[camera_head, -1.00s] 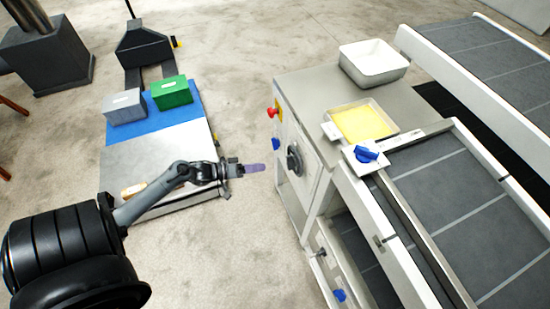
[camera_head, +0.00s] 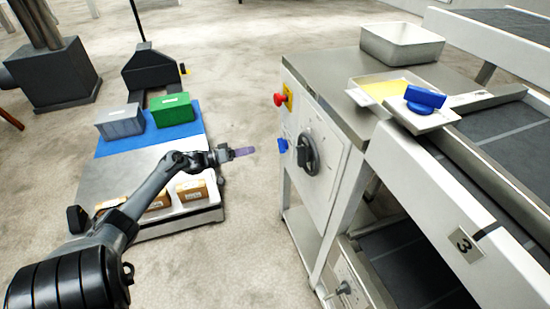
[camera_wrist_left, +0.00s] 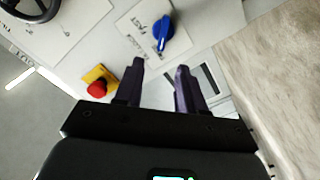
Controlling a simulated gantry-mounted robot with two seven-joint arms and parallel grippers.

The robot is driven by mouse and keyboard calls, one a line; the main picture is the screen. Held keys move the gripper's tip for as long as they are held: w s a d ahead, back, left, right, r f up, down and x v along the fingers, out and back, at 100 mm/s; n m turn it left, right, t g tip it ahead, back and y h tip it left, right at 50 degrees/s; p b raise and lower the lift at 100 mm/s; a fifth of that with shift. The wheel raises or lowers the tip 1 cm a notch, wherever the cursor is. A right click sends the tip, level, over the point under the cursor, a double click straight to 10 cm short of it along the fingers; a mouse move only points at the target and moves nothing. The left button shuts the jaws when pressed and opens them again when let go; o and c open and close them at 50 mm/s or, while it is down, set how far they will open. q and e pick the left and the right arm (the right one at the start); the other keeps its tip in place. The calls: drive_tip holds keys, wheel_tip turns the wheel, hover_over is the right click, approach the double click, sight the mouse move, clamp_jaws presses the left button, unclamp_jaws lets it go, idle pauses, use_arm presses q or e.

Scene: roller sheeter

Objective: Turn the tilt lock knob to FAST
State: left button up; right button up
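A small blue knob (camera_head: 282,145) sticks out from the left edge of the machine's white side panel. A larger blue knob (camera_head: 425,97) stands on a plate on top of the machine. My right gripper is out of view.
A red button (camera_head: 280,99) on yellow and a black dial (camera_head: 307,152) are on the same panel. A cart (camera_head: 90,185) with boxes stands left, under my left arm. The conveyor (camera_head: 450,215) fills the right. Floor between cart and machine is clear.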

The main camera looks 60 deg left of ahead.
sight(282, 145)
use_arm(q)
drive_tip(key=b+x, duration=0.6)
drive_tip(key=x, duration=0.5)
drive_tip(key=shift+f, duration=0.35)
clamp_jaws()
